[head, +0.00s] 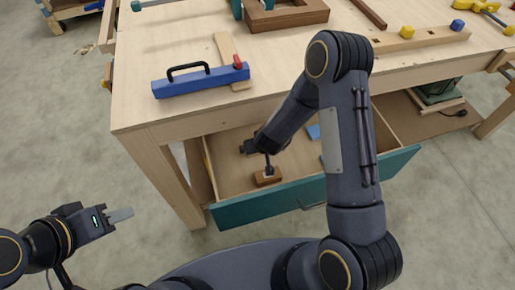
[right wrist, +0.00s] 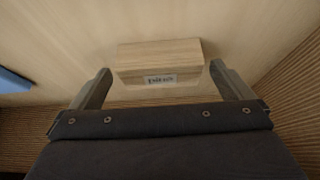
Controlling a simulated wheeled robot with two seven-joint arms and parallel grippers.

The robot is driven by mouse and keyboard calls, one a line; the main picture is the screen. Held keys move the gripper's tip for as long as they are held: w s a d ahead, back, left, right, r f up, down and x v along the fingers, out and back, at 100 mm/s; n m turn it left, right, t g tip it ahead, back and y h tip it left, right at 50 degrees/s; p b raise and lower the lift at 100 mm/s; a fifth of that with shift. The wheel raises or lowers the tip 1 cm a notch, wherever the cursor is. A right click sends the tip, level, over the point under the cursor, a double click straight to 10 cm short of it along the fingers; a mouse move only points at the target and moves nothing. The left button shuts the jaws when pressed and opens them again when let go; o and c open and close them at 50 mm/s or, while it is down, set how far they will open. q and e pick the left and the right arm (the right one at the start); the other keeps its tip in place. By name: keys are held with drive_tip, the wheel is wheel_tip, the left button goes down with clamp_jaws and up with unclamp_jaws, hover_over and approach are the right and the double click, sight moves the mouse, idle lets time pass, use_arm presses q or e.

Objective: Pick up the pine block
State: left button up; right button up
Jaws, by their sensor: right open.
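In the head view my right gripper (head: 268,167) reaches down into the open drawer, just over a small brown block (head: 267,179) that appears to be the same one.
The drawer (head: 270,205) has a teal front and is pulled out under the workbench (head: 165,118). Blue pieces (head: 314,132) lie farther right in the drawer, partly behind my arm. A blue toolbox-like piece (head: 200,82) with a black handle sits on the bench top. Drawer walls stand close by.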

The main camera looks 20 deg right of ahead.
drive_tip(key=shift+w+f, duration=0.15)
drive_tip(key=shift+f, duration=0.1)
drive_tip(key=c, duration=1)
drive_tip(key=shift+r, duration=0.1)
